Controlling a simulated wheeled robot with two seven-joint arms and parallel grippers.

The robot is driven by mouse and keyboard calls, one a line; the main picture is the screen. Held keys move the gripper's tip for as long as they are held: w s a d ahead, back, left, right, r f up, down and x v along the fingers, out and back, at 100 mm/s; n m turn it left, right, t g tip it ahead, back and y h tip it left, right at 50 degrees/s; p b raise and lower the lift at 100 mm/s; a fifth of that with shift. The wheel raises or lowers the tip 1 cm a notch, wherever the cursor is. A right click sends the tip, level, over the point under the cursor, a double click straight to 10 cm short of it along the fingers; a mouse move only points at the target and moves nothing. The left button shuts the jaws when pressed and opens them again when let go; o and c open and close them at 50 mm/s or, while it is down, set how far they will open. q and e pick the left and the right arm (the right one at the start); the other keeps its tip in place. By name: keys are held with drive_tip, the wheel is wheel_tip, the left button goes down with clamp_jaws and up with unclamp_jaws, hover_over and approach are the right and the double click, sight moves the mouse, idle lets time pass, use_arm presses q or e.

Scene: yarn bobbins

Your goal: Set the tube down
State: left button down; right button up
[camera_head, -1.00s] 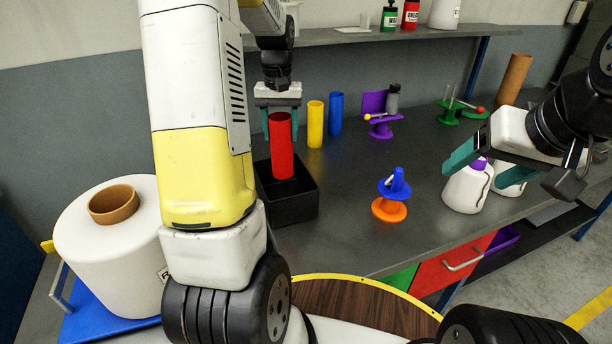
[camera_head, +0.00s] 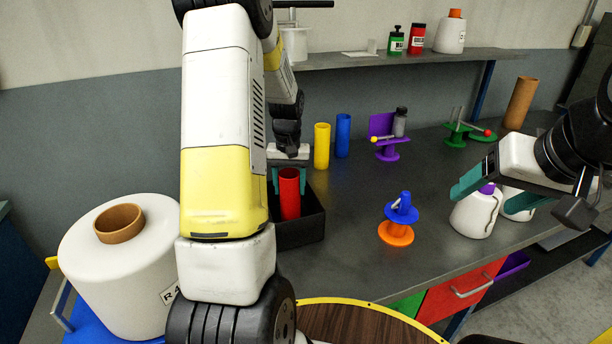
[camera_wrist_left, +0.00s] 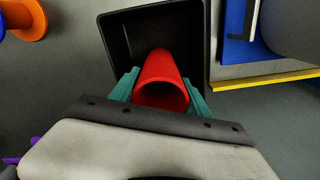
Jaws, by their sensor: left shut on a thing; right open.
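A red tube (camera_head: 289,196) stands roughly upright at the black open box (camera_head: 313,231) on the grey table. In the left wrist view the red tube (camera_wrist_left: 162,76) reaches down into the black box (camera_wrist_left: 113,42); whether its lower end touches the floor is hidden. My left gripper (camera_head: 289,180) is shut on the tube near its top, with teal fingers on both sides; it also shows in the left wrist view (camera_wrist_left: 160,90). My right gripper (camera_head: 498,193) is open and empty by the white bottles at the right.
Yellow (camera_head: 322,146) and blue (camera_head: 343,135) tubes stand behind the box. An orange and blue stand (camera_head: 397,232), a purple stand (camera_head: 388,152) and a white bottle (camera_head: 474,215) are on the table. A large white bobbin (camera_head: 118,265) is at left.

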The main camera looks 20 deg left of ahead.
use_arm(q)
drive_tip(key=shift+f, duration=0.1)
drive_tip(key=c, duration=0.5)
unclamp_jaws()
wheel_tip(320, 180, up, 12)
drive_tip(key=s+d+r+m+t+h, duration=0.1)
drive_tip(key=s+d+r+m+t, duration=0.15)
drive_tip(key=s+d+r, duration=0.65)
drive_tip(key=s+d+t, duration=0.1)
drive_tip(key=s+t, duration=0.1)
drive_tip(key=s, duration=0.4)
drive_tip(key=s+d+r+m+t+h, duration=0.1)
drive_tip(key=s+d, duration=0.1)
drive_tip(key=s, duration=0.5)
drive_tip(key=shift+s+d+r+t, duration=0.2)
drive_tip(key=shift+d+r+t, duration=0.05)
drive_tip(key=shift+d+t, duration=0.1)
